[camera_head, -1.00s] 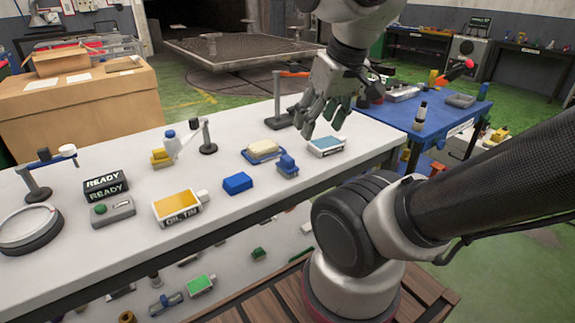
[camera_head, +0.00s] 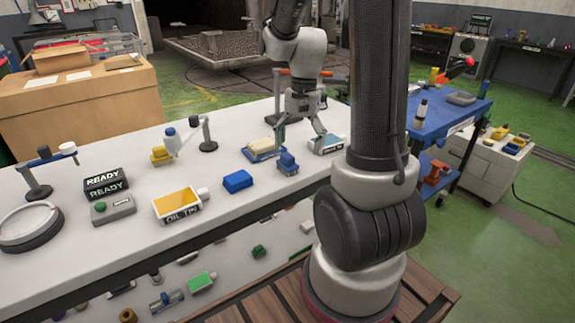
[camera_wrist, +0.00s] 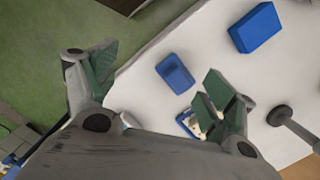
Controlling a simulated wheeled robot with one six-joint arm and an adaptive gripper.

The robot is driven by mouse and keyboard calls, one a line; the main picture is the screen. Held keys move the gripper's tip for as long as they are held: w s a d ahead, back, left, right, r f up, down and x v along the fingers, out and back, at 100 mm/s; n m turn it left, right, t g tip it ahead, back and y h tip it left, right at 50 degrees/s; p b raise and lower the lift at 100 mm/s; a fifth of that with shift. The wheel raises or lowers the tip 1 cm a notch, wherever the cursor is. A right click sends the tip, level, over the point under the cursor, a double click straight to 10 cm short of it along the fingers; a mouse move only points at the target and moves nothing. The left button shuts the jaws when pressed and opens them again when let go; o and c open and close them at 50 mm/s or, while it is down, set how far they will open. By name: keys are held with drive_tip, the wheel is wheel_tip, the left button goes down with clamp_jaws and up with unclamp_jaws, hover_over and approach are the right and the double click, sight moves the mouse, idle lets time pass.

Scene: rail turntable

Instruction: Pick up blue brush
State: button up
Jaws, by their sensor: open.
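The blue brush (camera_head: 287,163) stands near the front edge of the white table, its blue top up and a pale grey part below. In the wrist view a small blue block shape, which looks like the brush (camera_wrist: 175,73), lies between my two fingertips, nearer the right one. My gripper (camera_head: 302,141) is open and empty, pointing down above and behind the brush. In the wrist view my gripper (camera_wrist: 160,75) has its green-padded fingers wide apart. Neither finger visibly touches the brush.
A plain blue block (camera_head: 238,181) lies left of the brush. The table front edge is close.

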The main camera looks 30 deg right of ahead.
sight(289, 155)
drive_tip(key=w+m, duration=0.3)
drive_tip(key=m, duration=0.1)
drive_tip(key=shift+w+f+t, duration=0.15)
drive_tip(key=shift+w+t, duration=0.05)
drive_tip(key=shift+t, duration=0.1)
drive_tip(key=shift+w+m, duration=0.25)
drive_tip(key=shift+m, duration=1.25)
drive_tip(key=f, duration=0.5)
drive_tip(key=a+f, duration=0.1)
drive_tip(key=f, duration=0.1)
drive_tip(key=shift+s+a+f, duration=0.1)
drive_tip(key=shift+s+f, duration=0.05)
drive_tip(key=shift+f, duration=0.15)
drive_tip(key=shift+c, duration=0.4)
drive_tip(key=c, duration=1.1)
